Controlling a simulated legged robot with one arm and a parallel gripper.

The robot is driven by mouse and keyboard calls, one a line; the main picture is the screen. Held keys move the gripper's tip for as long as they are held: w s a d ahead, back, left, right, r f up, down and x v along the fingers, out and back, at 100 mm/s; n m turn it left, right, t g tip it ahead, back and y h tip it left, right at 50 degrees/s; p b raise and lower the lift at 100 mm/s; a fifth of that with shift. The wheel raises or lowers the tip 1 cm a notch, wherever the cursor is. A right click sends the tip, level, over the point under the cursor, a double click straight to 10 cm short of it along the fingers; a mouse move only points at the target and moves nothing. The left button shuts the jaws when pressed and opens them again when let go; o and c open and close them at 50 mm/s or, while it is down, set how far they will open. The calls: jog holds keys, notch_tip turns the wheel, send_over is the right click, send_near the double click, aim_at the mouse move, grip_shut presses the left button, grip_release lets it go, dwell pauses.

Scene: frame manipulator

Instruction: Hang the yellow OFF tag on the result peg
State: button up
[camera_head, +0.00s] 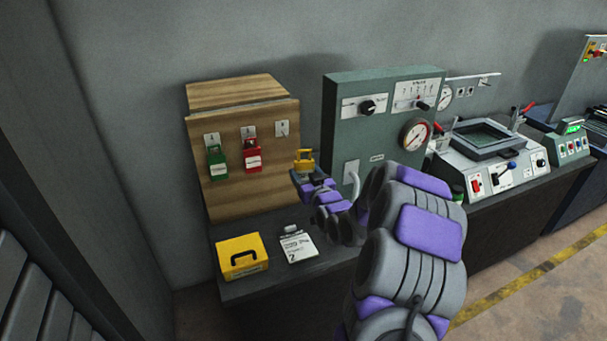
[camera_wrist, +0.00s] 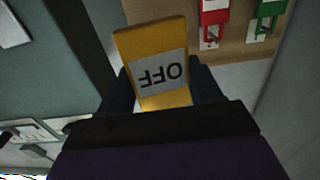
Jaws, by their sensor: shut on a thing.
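The yellow OFF tag (camera_head: 304,159) is held upright in my gripper (camera_head: 307,174), just right of the wooden board (camera_head: 222,185). In the wrist view the yellow tag (camera_wrist: 152,40) fills the middle, its OFF label upside down, with the dark fingers of my gripper (camera_wrist: 164,92) on both sides. The board has three labelled pegs in a row. A green tag (camera_head: 217,162) hangs on the left one and a red tag (camera_head: 252,159) on the middle one. The right peg (camera_head: 282,129) is bare. The peg labels are too small to read.
A yellow case (camera_head: 241,256) and a paper card (camera_head: 298,246) lie on the dark bench below the board. A green control panel (camera_head: 375,90) with knobs and a gauge stands right of the board, close to my gripper. More machines stand farther right.

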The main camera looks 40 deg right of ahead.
aim_at(306, 174)
jog(key=shift+b+v, duration=0.55)
jog(key=shift+v, duration=1.3)
jog(key=shift+d+b+v, duration=0.25)
jog(key=shift+b+v, duration=0.1)
jog(key=shift+v, duration=0.7)
jog(key=shift+s+a, duration=0.15)
jog(key=shift+s, duration=0.15)
